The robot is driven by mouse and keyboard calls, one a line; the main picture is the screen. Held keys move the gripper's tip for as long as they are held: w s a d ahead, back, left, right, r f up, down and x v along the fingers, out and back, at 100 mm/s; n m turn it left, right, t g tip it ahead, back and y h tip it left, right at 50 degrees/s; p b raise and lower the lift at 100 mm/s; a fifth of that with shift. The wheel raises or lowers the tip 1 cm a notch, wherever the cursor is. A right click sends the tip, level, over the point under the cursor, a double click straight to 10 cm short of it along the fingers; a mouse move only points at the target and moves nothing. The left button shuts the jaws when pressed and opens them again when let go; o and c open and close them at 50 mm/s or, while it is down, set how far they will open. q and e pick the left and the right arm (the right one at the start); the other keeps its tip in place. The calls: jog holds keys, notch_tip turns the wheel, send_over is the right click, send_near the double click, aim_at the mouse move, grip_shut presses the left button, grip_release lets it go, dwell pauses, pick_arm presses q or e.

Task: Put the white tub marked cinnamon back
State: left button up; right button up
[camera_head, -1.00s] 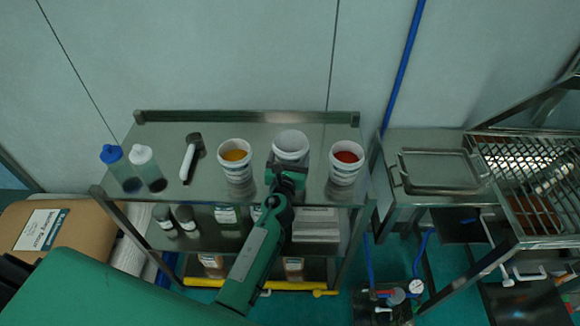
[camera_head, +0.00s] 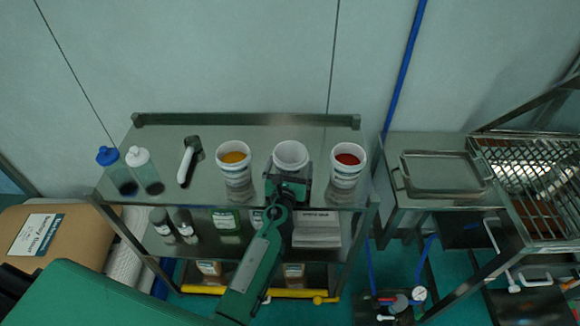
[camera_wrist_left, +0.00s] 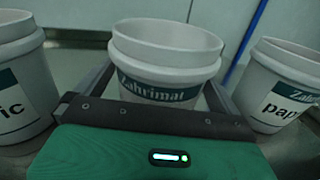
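The white tub (camera_head: 290,155) is at the top shelf of the metal rack, between a tub of yellow powder and a tub of red powder. My left gripper (camera_head: 288,183) reaches it from the front. In the left wrist view the tub (camera_wrist_left: 166,58) sits between the two fingers, which press against its sides. Its label shows "Zahrimat"; the lower line is hidden by the gripper, so I cannot read "cinnamon". Its base is hidden, so I cannot tell whether it touches the shelf. My right gripper is not in view.
The yellow-powder tub (camera_head: 234,163) and the red-powder tub (camera_head: 347,165) stand close on either side. A metal tray (camera_head: 441,172) and the sieve grid (camera_head: 535,175) are at right.

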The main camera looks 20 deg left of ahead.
pick_arm(q)
jog(key=shift+r, duration=0.1)
jog(key=shift+r+p, duration=0.2)
jog(key=shift+p, duration=0.1)
jog(key=s+d+b, duration=0.1)
jog(key=s+b, duration=0.1)
jog(key=s, duration=1)
jog(key=shift+d, duration=0.4)
jog(key=shift+f, duration=0.1)
